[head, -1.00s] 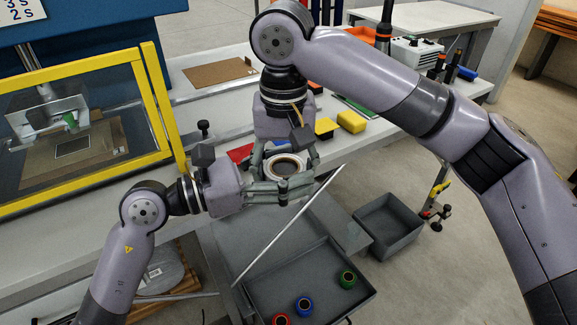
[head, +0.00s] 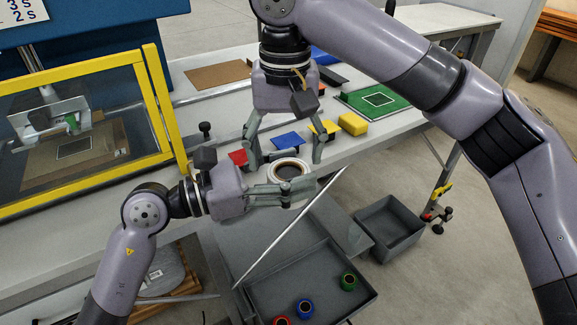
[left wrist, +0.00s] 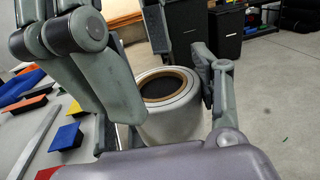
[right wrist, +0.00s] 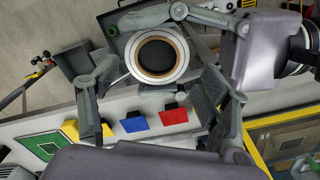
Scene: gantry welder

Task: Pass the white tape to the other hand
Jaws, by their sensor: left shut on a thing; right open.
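The white tape (head: 289,169) is a thick white roll with a brown core ring and a dark centre. My left gripper (head: 282,187) is shut on it and holds it up in front of the bench edge. In the left wrist view the tape (left wrist: 168,105) sits between the fingers. My right gripper (head: 284,158) is open, pointing down, with its fingers spread behind the tape. In the right wrist view the tape (right wrist: 156,54) lies beyond the spread fingertips, apart from them, with a left gripper finger along its far side.
A grey tray (head: 262,290) below holds red, blue (head: 305,308) and green (head: 348,281) rolls. A grey bin (head: 392,228) stands right of it. Red, blue (head: 288,141) and yellow (head: 352,123) blocks lie on the bench. A yellow-framed guard (head: 160,110) stands left.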

